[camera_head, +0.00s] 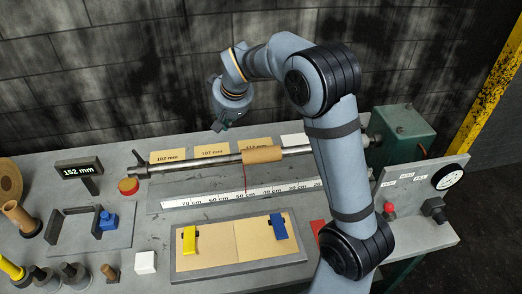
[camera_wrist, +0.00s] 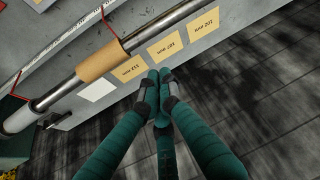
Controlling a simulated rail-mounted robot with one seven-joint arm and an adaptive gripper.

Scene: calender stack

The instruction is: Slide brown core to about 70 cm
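The brown core (camera_head: 262,154) is a short tube around the horizontal steel bar (camera_head: 200,163), right of the bar's middle. A thin red pointer (camera_head: 245,174) hangs from its left end towards the white cm scale (camera_head: 230,196), near the 50 cm mark. The 70 cm mark lies at the scale's left. My gripper (camera_head: 218,126) is in the air, left of the core and apart from it. In the wrist view, the core (camera_wrist: 102,63) lies to the left of my gripper's teal fingers (camera_wrist: 158,78). The fingertips are together, with nothing visible between them.
Labelled cards (camera_head: 212,150) lie behind the bar. A red button (camera_head: 128,186) and a display reading 152 mm (camera_head: 79,169) stand left. A framed board (camera_head: 235,262) with yellow and blue clips lies in front. A green housing (camera_head: 402,130) stands at the bar's right end.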

